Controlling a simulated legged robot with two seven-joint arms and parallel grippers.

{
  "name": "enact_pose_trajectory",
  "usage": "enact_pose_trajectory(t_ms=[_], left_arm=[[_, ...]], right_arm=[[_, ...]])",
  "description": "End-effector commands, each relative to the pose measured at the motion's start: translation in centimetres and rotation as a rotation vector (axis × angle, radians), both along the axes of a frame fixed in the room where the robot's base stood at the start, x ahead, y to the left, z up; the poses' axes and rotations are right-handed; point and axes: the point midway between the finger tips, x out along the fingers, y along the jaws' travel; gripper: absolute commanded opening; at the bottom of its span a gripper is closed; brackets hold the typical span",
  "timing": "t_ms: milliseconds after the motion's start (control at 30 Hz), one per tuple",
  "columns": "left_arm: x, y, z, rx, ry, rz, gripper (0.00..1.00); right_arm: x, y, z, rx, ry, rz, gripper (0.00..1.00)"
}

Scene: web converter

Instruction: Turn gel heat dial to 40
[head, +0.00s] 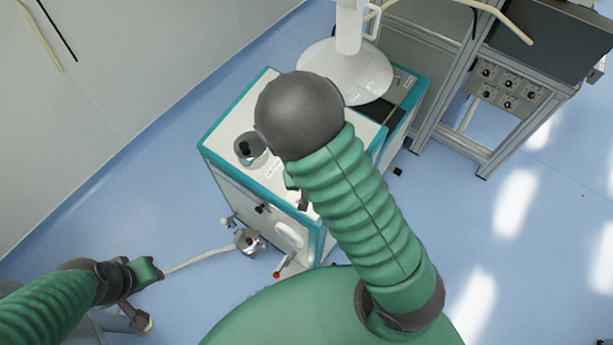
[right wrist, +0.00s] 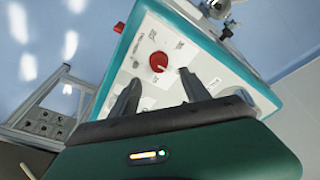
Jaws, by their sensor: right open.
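A round red dial (right wrist: 159,61) sits on the white panel (right wrist: 140,72) of a teal-edged machine in the right wrist view. A pale pointer mark shows on it; the small print around it is too small to read. My right gripper (right wrist: 160,80) is open, its two dark fingers spread just below the dial in the picture, with nothing visible between them. I cannot tell whether they touch the panel. In the head view the right gripper and the dial are hidden behind my right arm. My left forearm enters at lower left; its gripper (head: 147,271) shows only partly, and its jaw opening is unclear.
A metal frame with a knob panel (head: 505,88) stands right. Blue floor is open at right.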

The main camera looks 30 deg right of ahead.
Motion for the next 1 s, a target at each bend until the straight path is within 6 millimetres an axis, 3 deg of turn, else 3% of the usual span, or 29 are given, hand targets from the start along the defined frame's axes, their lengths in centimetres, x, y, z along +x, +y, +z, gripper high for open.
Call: enact_pose_trajectory(t_ms=[33, 200, 367, 867, 1000], left_arm=[[0.0, 0.0, 0.4, 0.000, 0.000, 0.000, 0.34], [0.0, 0.0, 1.7, 0.000, -0.001, 0.000, 0.34], [0.0, 0.0, 2.5, 0.000, -0.001, 0.000, 0.34], [0.0, 0.0, 2.4, 0.000, 0.000, 0.000, 0.34], [0.0, 0.0, 0.1, 0.000, -0.001, 0.000, 0.34]], right_arm=[[-0.2, 0.5, 1.8, 0.002, -0.005, 0.005, 0.55], [-1.1, 1.5, 6.3, 0.002, -0.003, 0.005, 0.55], [-1.6, 1.9, 8.5, 0.000, -0.001, 0.002, 0.55], [-1.7, 1.9, 8.8, 0.000, 0.000, 0.000, 0.55], [-2.9, 2.8, 6.7, 0.054, 0.025, 0.035, 0.55]])
